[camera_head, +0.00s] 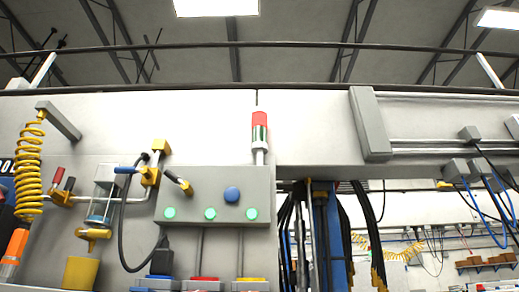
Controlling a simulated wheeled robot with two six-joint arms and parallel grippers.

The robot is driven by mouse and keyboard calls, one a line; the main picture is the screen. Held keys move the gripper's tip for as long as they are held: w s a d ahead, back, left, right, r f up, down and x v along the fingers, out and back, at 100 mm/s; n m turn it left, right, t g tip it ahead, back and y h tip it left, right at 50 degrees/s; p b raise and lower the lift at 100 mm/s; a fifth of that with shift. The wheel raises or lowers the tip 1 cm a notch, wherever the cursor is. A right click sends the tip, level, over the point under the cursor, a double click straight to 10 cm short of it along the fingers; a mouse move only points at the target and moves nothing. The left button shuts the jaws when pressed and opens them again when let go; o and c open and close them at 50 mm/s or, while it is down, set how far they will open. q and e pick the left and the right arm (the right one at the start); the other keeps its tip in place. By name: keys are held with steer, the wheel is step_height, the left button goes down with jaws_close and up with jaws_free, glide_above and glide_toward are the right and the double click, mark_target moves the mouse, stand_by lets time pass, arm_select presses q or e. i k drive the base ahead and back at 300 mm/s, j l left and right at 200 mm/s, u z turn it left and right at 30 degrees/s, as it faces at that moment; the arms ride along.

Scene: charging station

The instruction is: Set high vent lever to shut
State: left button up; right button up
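Several small levers are on the wall at the left, and I cannot tell for sure which is the high vent lever. A blue-handled lever (126,170) lies about level on a yellow valve fitting (149,176), left of the grey panel box. Neither gripper shows in this view.
A grey panel box (215,181) has a blue button (232,194) and several green lights. A red and white beacon (260,135) stands on it. A yellow coiled hose (28,170) hangs at the left. Black cables and a blue column (328,240) fill the opening at the right.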

mark_target(59, 176)
steer(key=u, duration=1.3)
steer(key=j+z, duration=0.35)
steer(key=i+j+z, duration=0.1)
steer(key=z, duration=0.25)
steer(key=j+z, duration=0.35)
